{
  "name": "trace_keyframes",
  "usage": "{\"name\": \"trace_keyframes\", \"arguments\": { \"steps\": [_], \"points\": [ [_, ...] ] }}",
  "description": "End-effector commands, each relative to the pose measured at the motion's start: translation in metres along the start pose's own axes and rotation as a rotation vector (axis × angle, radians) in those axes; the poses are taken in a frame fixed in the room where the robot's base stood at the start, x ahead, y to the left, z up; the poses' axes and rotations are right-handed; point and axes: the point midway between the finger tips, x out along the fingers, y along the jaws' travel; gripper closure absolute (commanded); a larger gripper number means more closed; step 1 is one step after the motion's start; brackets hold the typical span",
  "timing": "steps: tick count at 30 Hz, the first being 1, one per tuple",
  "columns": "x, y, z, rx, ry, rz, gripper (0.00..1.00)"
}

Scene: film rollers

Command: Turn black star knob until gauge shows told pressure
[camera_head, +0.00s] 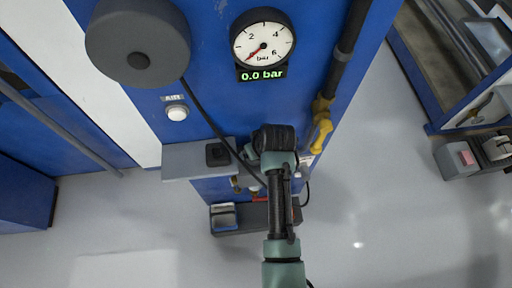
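The round white pressure gauge (263,40) is on the blue panel at the upper middle. Its red needle points to the lower left, at the low end of the scale. The green digital readout (263,75) below it shows 0.0 bar. My arm reaches up from the bottom, and its dark wrist end stands in front of the lower panel, below the gauge. I cannot make out my gripper's fingers; the arm's end hides that area. No black star knob can be clearly made out; it may be hidden behind my arm.
A grey shelf (188,163) with a small black block (217,154) juts out left of my wrist. A yellow-handled valve (322,122) on a black pipe is close on the right.

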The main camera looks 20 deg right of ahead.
Motion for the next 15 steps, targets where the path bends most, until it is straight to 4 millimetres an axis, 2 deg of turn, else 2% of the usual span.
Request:
{"name": "trace_keyframes", "arguments": {
  "steps": [9,15],
  "points": [
    [0.0018,-0.0001,0.0,0.0,0.0,0.0,0.18],
    [0.0016,-0.0002,0.0,0.0,0.0,0.0,0.54]
  ]
}}
